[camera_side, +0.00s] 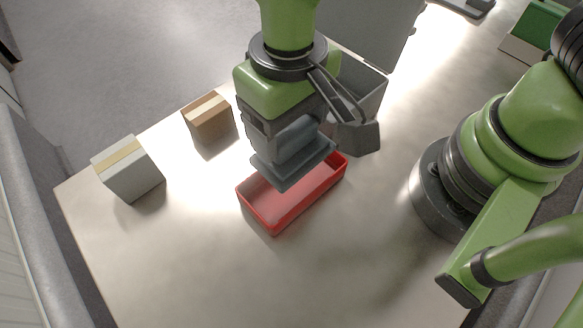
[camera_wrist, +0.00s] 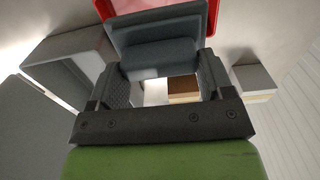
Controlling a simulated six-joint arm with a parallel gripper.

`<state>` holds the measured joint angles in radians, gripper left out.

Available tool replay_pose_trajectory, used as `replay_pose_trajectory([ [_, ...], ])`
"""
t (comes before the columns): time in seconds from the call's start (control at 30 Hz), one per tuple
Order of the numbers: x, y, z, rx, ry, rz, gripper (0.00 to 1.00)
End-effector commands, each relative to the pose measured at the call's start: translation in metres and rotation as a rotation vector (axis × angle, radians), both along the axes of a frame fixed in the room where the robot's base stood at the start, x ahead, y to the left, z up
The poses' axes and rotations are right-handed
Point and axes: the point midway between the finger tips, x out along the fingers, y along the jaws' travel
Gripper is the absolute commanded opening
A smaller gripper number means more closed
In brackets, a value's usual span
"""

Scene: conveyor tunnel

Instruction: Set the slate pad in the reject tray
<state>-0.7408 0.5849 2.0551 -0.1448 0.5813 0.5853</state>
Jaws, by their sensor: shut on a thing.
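The slate pad (camera_side: 292,163) is a blue-grey stepped block with a flat, wider lower plate. My gripper (camera_side: 290,140) is shut on it and holds it over the red reject tray (camera_side: 275,222). In the wrist view the slate pad (camera_wrist: 158,50) sits between the two fingers of my gripper (camera_wrist: 160,80), with its wide plate facing away from the palm. The red tray (camera_wrist: 205,8) shows behind it at the top edge. In the side view the pad hides the tray's back left part. The visible tray floor is bare.
A grey open bin (camera_side: 362,90) stands just behind the tray, with a grey panel (camera_side: 375,30) beyond. A brown box (camera_side: 208,118) and a pale taped box (camera_side: 128,168) stand to the left. The table's front is clear. A green-topped block (camera_side: 537,30) lies far right.

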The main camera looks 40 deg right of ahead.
Motion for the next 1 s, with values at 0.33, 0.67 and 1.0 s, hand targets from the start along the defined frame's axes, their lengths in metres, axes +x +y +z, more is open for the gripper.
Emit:
replay_pose_trajectory([
  [0.33, 0.0, -0.001, -0.049, -0.005, 0.004, -0.004, 0.55],
  [0.67, 0.001, 0.0, -0.078, -0.001, -0.001, -0.005, 0.55],
  [1.0, 0.001, 0.0, -0.081, -0.002, 0.0, -0.005, 0.85],
])
